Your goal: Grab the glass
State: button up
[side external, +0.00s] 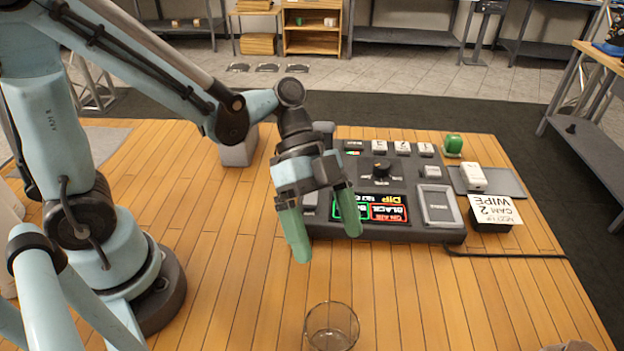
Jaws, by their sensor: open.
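A clear glass (331,327) stands on the wooden table at the lower middle of the side external view. Its round rim faces the camera, and its lower part is near the bottom edge of the picture. My gripper (326,246) has two green fingers that point down and are spread apart, with nothing between them. It is above the table, behind the glass in the picture and in front of the dark control panel. The fingers are apart from the glass.
A dark control panel (432,232) with buttons and lit labels lies behind my gripper. To its right are a white device (473,178), a green object (453,144) and a card (495,211) reading "CAM 2 WIPE". A black cable (510,255) crosses the table. The wood around the glass is clear.

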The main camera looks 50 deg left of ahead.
jog(key=s+d+m+g+h, duration=0.2)
jog(key=d+m+g, duration=0.15)
jog(key=m, duration=0.25)
jog(key=m+g, duration=0.1)
jog(key=m, duration=0.1)
send_over(328, 337)
notch_tip(328, 337, down, 4)
jog(key=shift+r, duration=0.1)
jog(key=c, duration=1.7)
